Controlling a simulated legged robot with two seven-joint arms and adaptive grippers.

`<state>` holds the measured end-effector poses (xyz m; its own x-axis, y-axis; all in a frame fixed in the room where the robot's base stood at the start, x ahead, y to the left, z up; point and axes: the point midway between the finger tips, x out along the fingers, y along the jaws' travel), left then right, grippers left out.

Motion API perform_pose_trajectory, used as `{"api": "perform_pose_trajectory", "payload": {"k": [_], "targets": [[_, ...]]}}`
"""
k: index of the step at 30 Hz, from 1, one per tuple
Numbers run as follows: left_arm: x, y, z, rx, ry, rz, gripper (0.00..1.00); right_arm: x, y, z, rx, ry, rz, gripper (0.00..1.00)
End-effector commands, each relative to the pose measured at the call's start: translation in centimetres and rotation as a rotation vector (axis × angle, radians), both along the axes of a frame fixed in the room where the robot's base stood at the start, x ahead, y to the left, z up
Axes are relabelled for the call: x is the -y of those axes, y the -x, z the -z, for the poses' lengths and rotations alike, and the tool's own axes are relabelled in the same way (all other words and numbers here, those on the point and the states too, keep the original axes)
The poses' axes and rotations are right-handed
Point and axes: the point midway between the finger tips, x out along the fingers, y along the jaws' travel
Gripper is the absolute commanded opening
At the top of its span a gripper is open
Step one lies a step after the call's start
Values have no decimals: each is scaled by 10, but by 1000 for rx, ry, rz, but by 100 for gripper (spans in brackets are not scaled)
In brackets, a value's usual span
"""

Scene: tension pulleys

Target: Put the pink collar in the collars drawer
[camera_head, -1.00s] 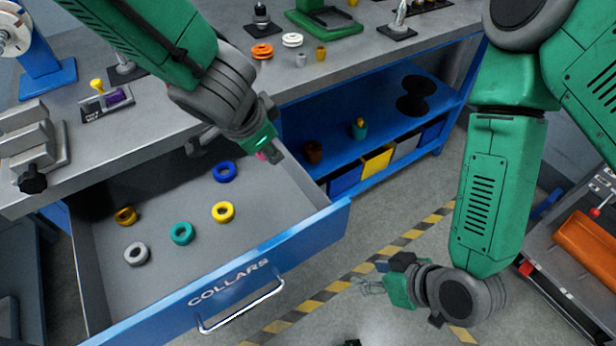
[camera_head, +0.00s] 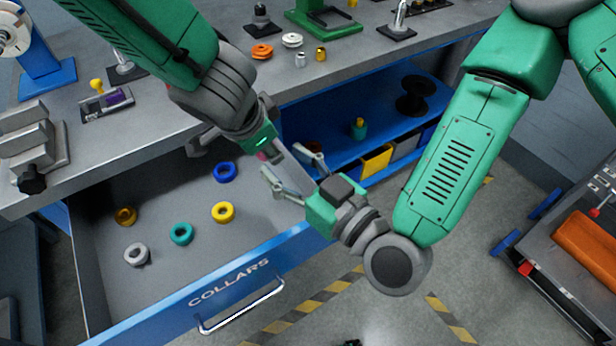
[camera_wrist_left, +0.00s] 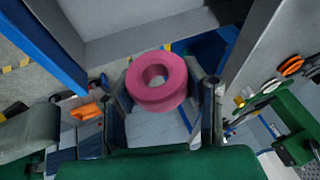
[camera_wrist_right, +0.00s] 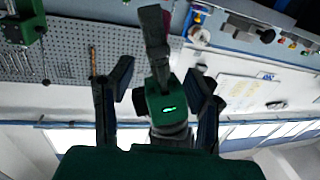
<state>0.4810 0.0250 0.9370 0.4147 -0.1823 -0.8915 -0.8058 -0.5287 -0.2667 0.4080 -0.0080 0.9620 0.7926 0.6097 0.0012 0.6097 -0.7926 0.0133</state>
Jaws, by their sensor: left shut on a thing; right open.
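The pink collar (camera_wrist_left: 157,82) is a thick ring held between the fingers of my left gripper (camera_wrist_left: 162,110). In the head view only a sliver of the pink collar (camera_head: 264,156) shows beside my left gripper (camera_head: 270,150), which is over the right back part of the drawer. The collars drawer (camera_head: 110,290) is pulled out, its blue front labelled COLLARS. My right gripper (camera_head: 288,168) is open and empty, close to the left one at the drawer's right side. In the right wrist view, the left gripper (camera_wrist_right: 160,70) shows between my open right fingers.
The workbench (camera_head: 160,110) is behind. A blue shelf (camera_head: 345,140) stands to the right.

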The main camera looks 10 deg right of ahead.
Motion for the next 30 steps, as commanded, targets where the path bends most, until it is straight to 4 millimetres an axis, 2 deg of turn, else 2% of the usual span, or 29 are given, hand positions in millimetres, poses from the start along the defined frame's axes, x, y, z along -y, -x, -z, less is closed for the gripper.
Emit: {"api": "perform_pose_trajectory", "payload": {"k": [3, 9, 15, 23, 27, 30], "targets": [[1, 0, 0, 0, 0, 1, 7, -14, -19, 0, 2, -2, 1, 45], [1, 0, 0, 1, -1, 1, 7, -31, -40, 0, 0, -1, 1, 45], [1, 0, 0, 1, -1, 1, 7, -38, -50, 0, -1, -2, 0, 45], [1, 0, 0, 1, -1, 1, 7, -39, -50, 0, -3, 0, 0, 45], [1, 0, 0, 1, -1, 1, 8, -39, -50, 0, -3, 0, -1, 0], [1, 0, -1, 2, 1, 1, 7, -40, -49, 0, -3, -2, -5, 0]]}}
